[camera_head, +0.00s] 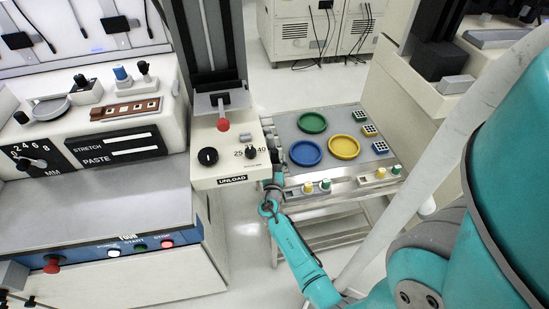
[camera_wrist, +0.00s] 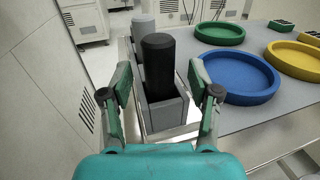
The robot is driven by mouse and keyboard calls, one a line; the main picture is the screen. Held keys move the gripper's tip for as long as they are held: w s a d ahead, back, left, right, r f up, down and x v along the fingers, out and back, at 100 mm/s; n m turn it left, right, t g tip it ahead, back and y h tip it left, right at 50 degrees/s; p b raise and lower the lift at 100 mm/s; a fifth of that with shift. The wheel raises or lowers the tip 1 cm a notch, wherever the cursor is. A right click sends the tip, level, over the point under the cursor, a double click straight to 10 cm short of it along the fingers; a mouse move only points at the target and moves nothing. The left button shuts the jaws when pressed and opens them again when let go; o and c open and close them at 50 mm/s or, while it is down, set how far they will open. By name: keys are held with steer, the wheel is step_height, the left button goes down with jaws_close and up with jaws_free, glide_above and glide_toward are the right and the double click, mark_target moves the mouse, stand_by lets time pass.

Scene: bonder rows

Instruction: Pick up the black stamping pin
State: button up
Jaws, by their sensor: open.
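The black stamping pin (camera_wrist: 158,65) stands upright in a grey square holder (camera_wrist: 168,117) at the left edge of the cart top in the wrist view. My gripper (camera_wrist: 160,84) is open, with one finger to the left of the pin and one to the right. A gap shows between the pin and each finger, so nothing is held. In the head view my gripper (camera_head: 271,200) is at the cart's front left corner, and I cannot clearly make out the pin there.
The cart top (camera_head: 292,128) carries green (camera_head: 312,122), blue (camera_head: 305,153) and yellow (camera_head: 343,147) round trays and several small patterned blocks. The UNLOAD machine panel (camera_head: 231,170) stands close left of the cart.

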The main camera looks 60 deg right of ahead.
mark_target(274, 150)
steer(key=shift+x, duration=0.95)
jaws_close()
steer(key=shift+r, duration=0.1)
steer(key=shift+r, duration=0.55)
step_height(274, 150, up, 5)
steer(key=shift+r, duration=0.25)
steer(key=s+a, duration=1.1)
steer(key=a, duration=0.2)
steer(key=shift+s+a, duration=0.3)
steer(key=shift+a, duration=0.1)
steer(key=shift+r, duration=0.1)
